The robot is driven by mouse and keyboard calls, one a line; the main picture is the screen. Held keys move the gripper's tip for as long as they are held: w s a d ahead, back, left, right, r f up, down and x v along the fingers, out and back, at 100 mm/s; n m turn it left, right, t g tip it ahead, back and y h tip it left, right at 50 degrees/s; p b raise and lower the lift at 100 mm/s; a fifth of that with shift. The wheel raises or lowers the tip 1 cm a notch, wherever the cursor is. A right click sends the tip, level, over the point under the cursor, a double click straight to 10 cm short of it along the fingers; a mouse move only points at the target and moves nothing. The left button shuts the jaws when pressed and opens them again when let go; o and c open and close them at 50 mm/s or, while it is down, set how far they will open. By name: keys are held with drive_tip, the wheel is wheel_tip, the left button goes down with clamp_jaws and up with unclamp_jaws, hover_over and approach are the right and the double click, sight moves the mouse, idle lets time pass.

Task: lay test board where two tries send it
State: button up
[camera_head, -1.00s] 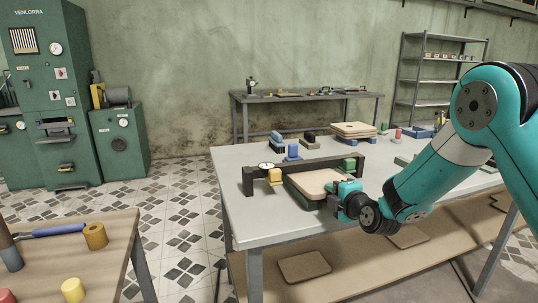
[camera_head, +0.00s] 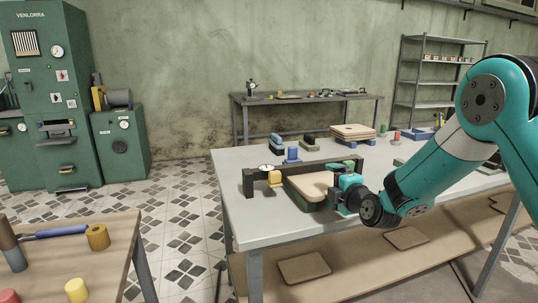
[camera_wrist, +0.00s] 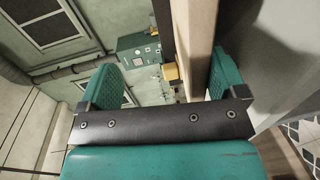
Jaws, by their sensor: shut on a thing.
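In the wrist view the board's edge (camera_wrist: 194,50) runs between the teal fingers (camera_wrist: 167,88), close to the right one. I cannot tell whether the board touches the table.
A blue block (camera_head: 292,155) stands behind the gauge. A stack of tan boards (camera_head: 353,131) lies further back, with small dark blocks to its left. A wooden table (camera_head: 70,262) with tools is at the front left. The worktable's left front is clear.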

drive_tip(key=shift+w+r, duration=0.15)
drive_tip(key=shift+r, duration=0.45)
drive_tip(key=shift+c, duration=0.2)
drive_tip(key=shift+o, duration=0.3)
drive_tip(key=shift+s+d, duration=0.1)
drive_tip(key=shift+s, duration=0.1)
drive_tip(key=b+v, duration=0.2)
drive_tip(key=v, duration=0.3)
drive_tip(key=f+b+v, duration=0.1)
drive_tip(key=b+v, duration=0.2)
drive_tip(key=v, duration=0.2)
drive_tip(key=b+v, duration=0.2)
drive_tip(key=v, duration=0.4)
drive_tip(key=shift+s+d+f, duration=0.1)
drive_tip(key=shift+f, duration=0.15)
drive_tip(key=c, duration=0.4)
drive_tip(key=shift+s+d+r+b, duration=0.1)
drive_tip(key=shift+s+r+b, duration=0.05)
drive_tip(key=shift+s+b, duration=0.3)
drive_tip(key=o, duration=0.6)
